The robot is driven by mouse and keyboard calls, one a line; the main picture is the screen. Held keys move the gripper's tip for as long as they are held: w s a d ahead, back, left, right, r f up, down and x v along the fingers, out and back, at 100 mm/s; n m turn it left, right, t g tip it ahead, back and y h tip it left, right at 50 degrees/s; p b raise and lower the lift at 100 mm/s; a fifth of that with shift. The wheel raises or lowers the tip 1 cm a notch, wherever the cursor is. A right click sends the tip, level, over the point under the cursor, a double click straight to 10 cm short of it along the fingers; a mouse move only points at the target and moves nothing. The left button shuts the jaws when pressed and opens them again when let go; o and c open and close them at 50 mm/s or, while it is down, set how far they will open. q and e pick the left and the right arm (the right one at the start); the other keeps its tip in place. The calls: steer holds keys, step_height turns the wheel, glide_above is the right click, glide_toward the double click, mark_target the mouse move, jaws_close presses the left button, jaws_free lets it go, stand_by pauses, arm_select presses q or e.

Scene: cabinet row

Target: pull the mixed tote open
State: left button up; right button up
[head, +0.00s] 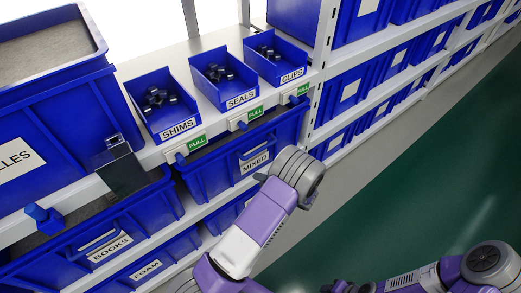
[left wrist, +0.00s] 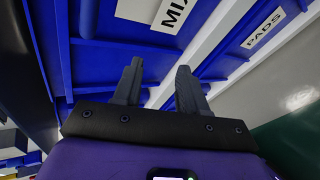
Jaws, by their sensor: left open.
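The mixed tote (head: 212,172) is a blue bin with a white MIXED label and a handle above it, in the shelf row under the small bins. It sits in line with the shelf front. In the left wrist view its blue front (left wrist: 104,27) fills the upper part, with part of its label at the top. My left gripper (head: 262,177) is just in front of the tote's label, its fingers mostly hidden behind my wrist. In the left wrist view my left gripper (left wrist: 158,82) has its two dark fingers apart with nothing between them. Any contact with the tote cannot be told.
Small bins marked SHIMS (head: 163,110), SEALS (head: 224,82) and CLIPS (head: 275,58) stand above. The BOOKS tote (head: 140,228) is at left. A PADS tote (left wrist: 280,48) lies beyond a white shelf rail. My right arm is at bottom right; green floor (head: 430,150) is clear.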

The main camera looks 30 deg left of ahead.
mark_target(261, 148)
arm_select(q)
steer(key=w+r+m+t+y, duration=0.2)
steer(key=w+r+m+t, duration=0.15)
steer(key=w+r, duration=0.3)
steer(key=shift+m, duration=0.35)
steer(key=x, duration=0.2)
steer(key=b+x, duration=0.1)
steer(key=x, duration=0.1)
steer(key=b+x, duration=0.1)
steer(key=x, duration=0.1)
steer(key=shift+w+a+r, duration=0.15)
steer(key=shift+a+r, duration=0.05)
steer(key=shift+a, duration=0.15)
jaws_close()
